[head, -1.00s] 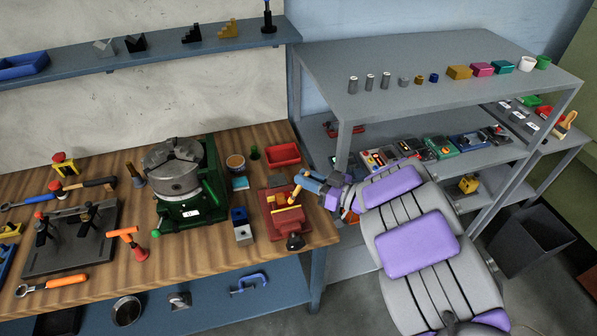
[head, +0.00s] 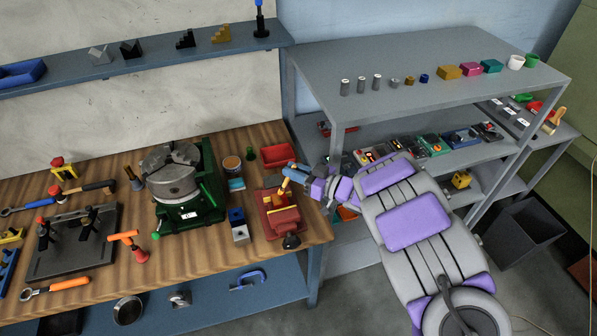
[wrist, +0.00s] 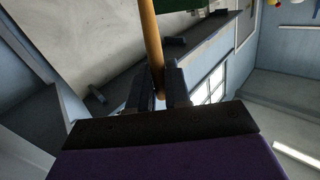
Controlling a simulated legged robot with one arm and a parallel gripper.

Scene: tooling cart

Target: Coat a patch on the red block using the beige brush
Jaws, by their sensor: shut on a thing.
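A tan stick-like handle, which fits the beige brush (wrist: 151,45), runs up between the jaws of my gripper (wrist: 162,98) in the wrist view. My gripper (head: 288,178) is shut on it. In the head view the gripper is over the far right part of a red blocky fixture (head: 278,222) at the bench's right end. The fixture has yellow parts and a dark knob at its front. I cannot pick out a separate red block there. The brush's bristles are too small to tell, as is whether they touch the red surface.
A red tray (head: 277,153) lies behind the fixture. A green machine with a round grey chuck (head: 172,180) stands to the left, with a blue and grey block (head: 238,225) between. A grey shelf unit (head: 425,75) stands to the right.

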